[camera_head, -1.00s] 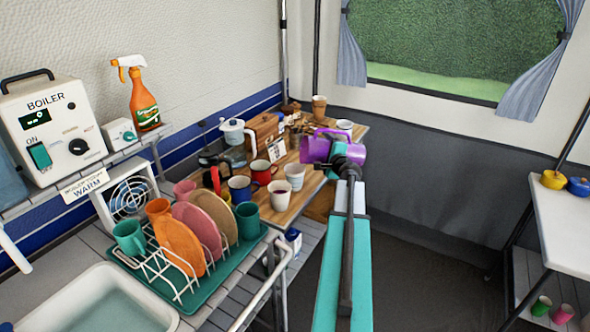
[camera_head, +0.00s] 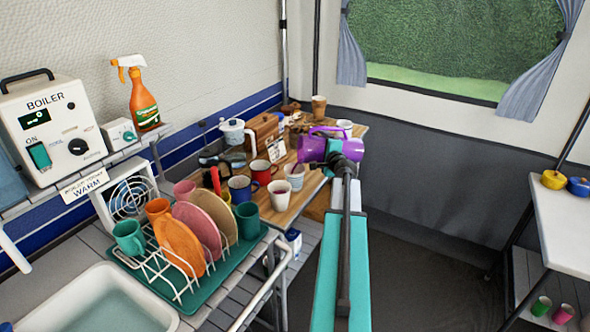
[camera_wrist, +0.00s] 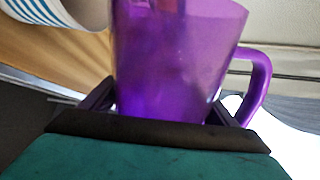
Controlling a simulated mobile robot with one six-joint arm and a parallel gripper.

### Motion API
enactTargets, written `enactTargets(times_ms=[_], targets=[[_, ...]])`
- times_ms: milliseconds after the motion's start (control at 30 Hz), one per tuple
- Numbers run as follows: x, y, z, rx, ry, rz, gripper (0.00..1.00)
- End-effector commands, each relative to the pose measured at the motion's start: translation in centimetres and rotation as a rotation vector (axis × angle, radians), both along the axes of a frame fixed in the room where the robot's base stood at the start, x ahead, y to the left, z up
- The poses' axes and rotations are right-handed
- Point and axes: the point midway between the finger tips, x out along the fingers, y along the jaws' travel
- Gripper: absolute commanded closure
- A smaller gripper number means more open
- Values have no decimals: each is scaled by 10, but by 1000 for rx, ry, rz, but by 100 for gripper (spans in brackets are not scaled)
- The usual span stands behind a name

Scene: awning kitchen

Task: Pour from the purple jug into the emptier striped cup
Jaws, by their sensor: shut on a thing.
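My gripper (camera_wrist: 160,118) is shut on the purple jug (camera_wrist: 175,60), with the jug's handle free at the right of the wrist view. In the head view the jug (camera_head: 316,149) is held above the table, tipped far over with its mouth to the left. A pale striped cup (camera_head: 296,181) stands just below and left of the mouth. A thin dark streak shows at that cup; I cannot tell if it is liquid. A second pale cup (camera_head: 279,199), nearer, holds dark reddish liquid. The wrist view shows a blue-striped white cup (camera_wrist: 42,14) at top left.
A red mug (camera_head: 262,173), a blue mug (camera_head: 240,190) and a green cup (camera_head: 247,221) stand left of the pale cups. A dish rack (camera_head: 190,285) is at the near left.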

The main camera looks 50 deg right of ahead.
Motion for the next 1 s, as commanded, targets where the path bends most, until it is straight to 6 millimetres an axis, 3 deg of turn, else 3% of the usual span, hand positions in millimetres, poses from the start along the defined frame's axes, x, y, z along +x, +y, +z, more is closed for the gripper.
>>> enactTargets(times_ms=[1000], targets=[[-3,-6,-1,15,-12,-1,55]])
